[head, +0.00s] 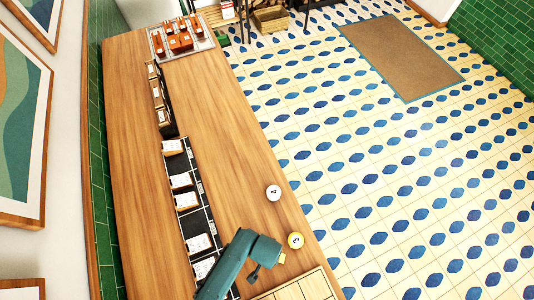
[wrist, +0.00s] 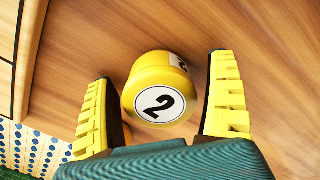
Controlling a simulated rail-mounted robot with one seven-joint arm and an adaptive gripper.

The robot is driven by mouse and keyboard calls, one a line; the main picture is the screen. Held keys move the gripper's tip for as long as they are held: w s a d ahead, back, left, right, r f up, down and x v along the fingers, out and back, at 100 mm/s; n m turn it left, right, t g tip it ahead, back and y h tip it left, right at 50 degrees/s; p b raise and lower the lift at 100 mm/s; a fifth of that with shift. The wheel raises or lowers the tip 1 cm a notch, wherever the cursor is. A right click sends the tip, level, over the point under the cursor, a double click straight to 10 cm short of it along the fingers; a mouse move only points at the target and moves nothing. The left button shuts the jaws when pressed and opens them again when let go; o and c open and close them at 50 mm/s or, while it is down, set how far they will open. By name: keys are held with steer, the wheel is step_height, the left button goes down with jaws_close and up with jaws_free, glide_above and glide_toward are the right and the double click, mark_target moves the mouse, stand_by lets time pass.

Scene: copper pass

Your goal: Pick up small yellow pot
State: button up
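The small yellow pot (wrist: 143,75) is round, with a white disc marked 2 facing the camera and a second label at its edge. In the wrist view it stands between the two open yellow-padded fingers of my gripper (wrist: 167,105), with a gap showing at each side. In the head view the yellow pot (head: 295,240) is near the right edge of the wooden counter (head: 205,95). My gripper (head: 268,262) is beside it, at the end of the teal arm. I cannot tell its height above the counter.
A white pot (head: 273,192) stands farther up the counter. A black rack with white packets (head: 181,181) runs along the middle left. A tray with copper-coloured items (head: 180,42) is at the far end.

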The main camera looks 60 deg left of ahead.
steer(key=c, duration=1.3)
step_height(320, 180, up, 10)
steer(key=shift+r+p, duration=0.1)
steer(key=shift+p, duration=0.3)
